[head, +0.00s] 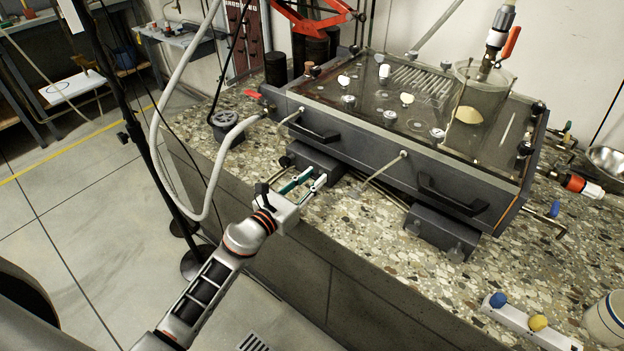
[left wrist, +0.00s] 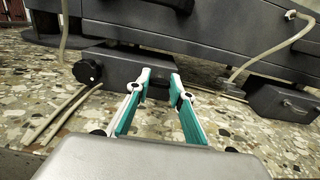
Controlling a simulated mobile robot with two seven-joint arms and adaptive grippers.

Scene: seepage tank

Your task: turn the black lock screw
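A round black knob, which looks like the black lock screw (left wrist: 88,71), sticks out at the left end of a dark grey foot block under the tank in the left wrist view. It also shows in the head view (head: 285,161), small and dark. My left gripper (head: 315,176) is in front of that block, above the stone counter. In the left wrist view its two white and teal fingers (left wrist: 160,79) are apart with nothing held between them, pointing at the block's face to the right of the knob. Contact with the block cannot be told. My right gripper is in neither view.
The grey seepage tank (head: 380,150) with black handles stands on the speckled counter (head: 370,262). A pale hose (head: 157,130) loops left of my left arm. A thin tube (head: 380,172) hangs from the tank front. A second foot block (head: 440,232) is to the right.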

